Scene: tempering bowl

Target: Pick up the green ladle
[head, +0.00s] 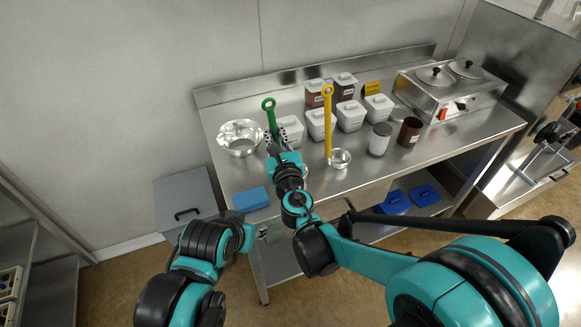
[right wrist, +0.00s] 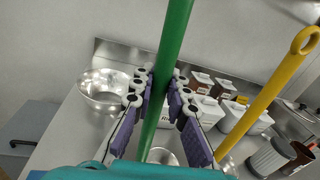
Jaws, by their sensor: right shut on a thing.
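The green ladle (head: 269,112) stands about upright over the left part of the steel table, its hooked end upward. My right gripper (head: 277,140) is shut on its handle. In the right wrist view the green handle (right wrist: 172,50) runs between the purple-padded fingers of my right gripper (right wrist: 160,90). A round metal cup (right wrist: 162,157) shows low behind the fingers, at the handle's lower end. In the head view the arm hides most of the lower ladle, and I cannot tell whether it touches the table.
A steel bowl (head: 240,138) stands left of the ladle. A yellow ladle (head: 328,125) stands to its right. White lidded tubs (head: 321,125), a grey jar (head: 379,140), a brown cup (head: 409,131) and a two-lid warmer (head: 450,90) fill the right side. A blue cloth (head: 251,199) lies at the front left.

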